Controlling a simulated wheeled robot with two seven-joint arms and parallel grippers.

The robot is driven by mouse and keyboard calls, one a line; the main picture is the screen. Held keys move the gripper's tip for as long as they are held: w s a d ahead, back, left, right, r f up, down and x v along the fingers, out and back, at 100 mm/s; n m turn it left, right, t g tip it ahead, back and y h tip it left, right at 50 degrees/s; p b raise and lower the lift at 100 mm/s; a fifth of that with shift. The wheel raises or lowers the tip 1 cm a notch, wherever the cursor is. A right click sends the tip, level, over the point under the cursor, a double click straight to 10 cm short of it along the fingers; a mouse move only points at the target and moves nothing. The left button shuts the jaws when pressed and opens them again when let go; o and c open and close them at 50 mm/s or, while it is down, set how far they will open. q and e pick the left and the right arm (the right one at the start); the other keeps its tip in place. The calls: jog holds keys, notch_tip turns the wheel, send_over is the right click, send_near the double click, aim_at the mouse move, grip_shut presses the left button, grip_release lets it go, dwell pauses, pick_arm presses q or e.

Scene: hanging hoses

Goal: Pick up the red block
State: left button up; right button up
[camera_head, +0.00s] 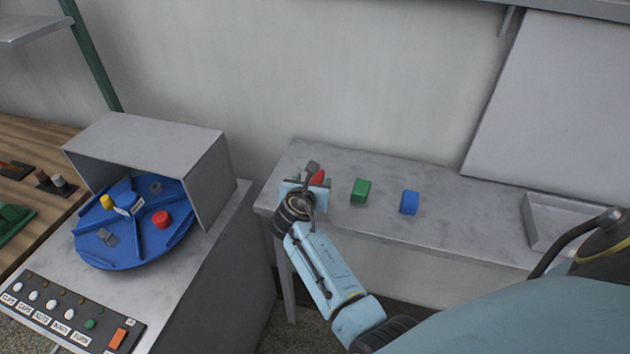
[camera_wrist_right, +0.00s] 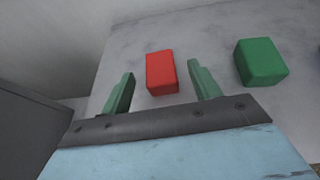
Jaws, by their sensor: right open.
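The red block (camera_head: 318,177) lies on the grey table, partly hidden behind my right gripper (camera_head: 308,182) in the head view. In the right wrist view the red block (camera_wrist_right: 161,73) lies just beyond and between the two green fingers of my right gripper (camera_wrist_right: 161,88). The gripper is open, with nothing held. The block appears closer to the right finger than the left. My left gripper is not in view.
A green block (camera_head: 361,190) and a blue block (camera_head: 409,202) lie to the right on the grey table (camera_head: 450,215). A shallow tray (camera_head: 530,232) is farther right. At left stand a blue divided turntable (camera_head: 140,258) under a grey hood (camera_head: 205,165) and a button panel (camera_head: 70,312).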

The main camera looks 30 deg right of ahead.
aim_at(315, 180)
jog(key=shift+x, duration=1.2)
jog(key=shift+s, duration=0.1)
jog(key=c, duration=1.1)
